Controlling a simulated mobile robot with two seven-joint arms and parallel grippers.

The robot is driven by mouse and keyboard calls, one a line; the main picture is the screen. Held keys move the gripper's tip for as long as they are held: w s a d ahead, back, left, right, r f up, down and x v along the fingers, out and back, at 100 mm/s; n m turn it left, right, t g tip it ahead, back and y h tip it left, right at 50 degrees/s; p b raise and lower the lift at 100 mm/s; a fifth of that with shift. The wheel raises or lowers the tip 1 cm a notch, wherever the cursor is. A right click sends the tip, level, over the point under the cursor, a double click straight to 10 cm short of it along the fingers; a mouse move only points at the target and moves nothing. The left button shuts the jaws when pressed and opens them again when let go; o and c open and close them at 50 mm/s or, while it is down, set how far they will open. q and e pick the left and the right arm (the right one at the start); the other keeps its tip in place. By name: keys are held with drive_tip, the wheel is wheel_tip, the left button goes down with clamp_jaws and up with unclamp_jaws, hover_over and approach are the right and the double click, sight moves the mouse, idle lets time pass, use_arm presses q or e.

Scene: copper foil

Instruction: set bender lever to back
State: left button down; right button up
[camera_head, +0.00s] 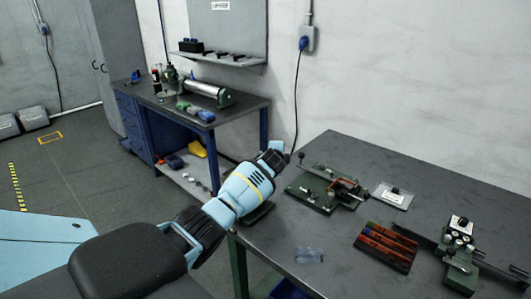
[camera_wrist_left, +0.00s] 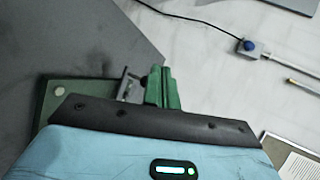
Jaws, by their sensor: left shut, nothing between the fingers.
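My left gripper (camera_head: 272,155) is over the left end of the near workbench, shut and empty. In the left wrist view, its blue housing fills the bottom. A green base plate (camera_wrist_left: 58,92) with a grey metal bracket (camera_wrist_left: 127,84) and a green block (camera_wrist_left: 163,88) lies beyond it, partly hidden. In the head view, a green-based fixture (camera_head: 312,199) with a thin black-knobbed rod (camera_head: 302,157) stands right of the gripper. A green machine with pale rollers (camera_head: 459,236) and a long dark bar stands at the right. I cannot tell which part is the bender lever. My right gripper is out of view.
The near workbench (camera_head: 325,240) also holds a dark tray with orange-brown strips (camera_head: 387,246), a pale card (camera_head: 392,195) and a small clear item (camera_head: 309,255). A second bench (camera_head: 240,110) stands behind, against the wall. The near bench's front middle is mostly clear.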

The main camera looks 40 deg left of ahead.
use_arm(q)
drive_tip(key=shift+s+a+r, duration=0.1)
drive_tip(key=shift+s+r, duration=0.2)
drive_tip(key=shift+s, duration=0.4)
drive_tip(key=shift+s+a+r, duration=0.1)
drive_tip(key=shift+s+r, duration=0.2)
drive_tip(key=shift+s, duration=0.45)
drive_tip(key=shift+s+a+r, duration=0.1)
drive_tip(key=shift+s+r, duration=0.2)
drive_tip(key=shift+s, duration=0.4)
